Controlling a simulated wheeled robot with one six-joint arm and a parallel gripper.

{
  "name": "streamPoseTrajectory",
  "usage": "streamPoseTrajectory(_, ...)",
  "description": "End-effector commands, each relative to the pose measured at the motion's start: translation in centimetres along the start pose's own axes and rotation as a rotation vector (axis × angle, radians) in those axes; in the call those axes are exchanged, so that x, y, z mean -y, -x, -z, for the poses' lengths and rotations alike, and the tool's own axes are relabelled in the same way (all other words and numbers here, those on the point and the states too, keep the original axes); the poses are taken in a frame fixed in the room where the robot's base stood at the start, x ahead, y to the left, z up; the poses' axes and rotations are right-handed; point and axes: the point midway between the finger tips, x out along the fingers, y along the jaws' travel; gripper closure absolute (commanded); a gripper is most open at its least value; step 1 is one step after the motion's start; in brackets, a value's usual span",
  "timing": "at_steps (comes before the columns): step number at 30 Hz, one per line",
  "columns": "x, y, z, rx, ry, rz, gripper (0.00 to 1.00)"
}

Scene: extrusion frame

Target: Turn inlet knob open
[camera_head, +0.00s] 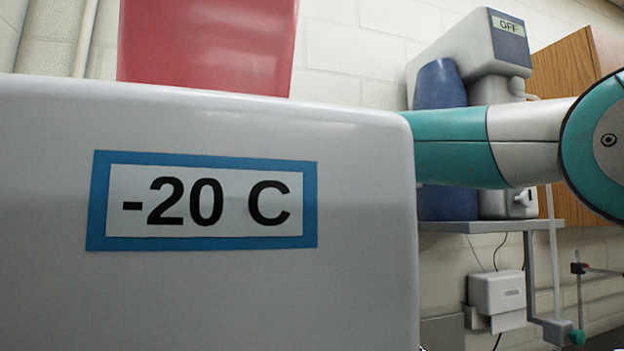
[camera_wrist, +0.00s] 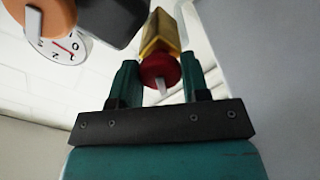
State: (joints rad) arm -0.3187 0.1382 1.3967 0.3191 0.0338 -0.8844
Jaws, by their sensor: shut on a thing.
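In the wrist view, a round red knob (camera_wrist: 159,71) with a white pointer mark sits at the front of a yellow, brass-like valve body (camera_wrist: 160,33). My gripper (camera_wrist: 162,76) has one green finger on each side of the red knob and is shut on it. The white mark points roughly down in that view. No label on the knob is readable, so I cannot tell from marking alone that it is the inlet. In the head view, my gripper and the knob are hidden; my arm runs behind the white freezer (camera_head: 250,295).
The wrist view shows an orange knob (camera_wrist: 48,14) with a white pointer and a white dial (camera_wrist: 62,42) with a red needle. In the head view, the freezer's "-20 C" label (camera_head: 203,201) faces me. An "OFF" device (camera_head: 480,45) stands behind my arm above a wall shelf (camera_head: 530,226).

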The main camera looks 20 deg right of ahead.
Motion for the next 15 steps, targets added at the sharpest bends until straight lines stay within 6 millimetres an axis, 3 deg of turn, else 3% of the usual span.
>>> streamPoseTrajectory(15,-0.01,0.01,0.05,-0.001,0.463,0.0,0.81)
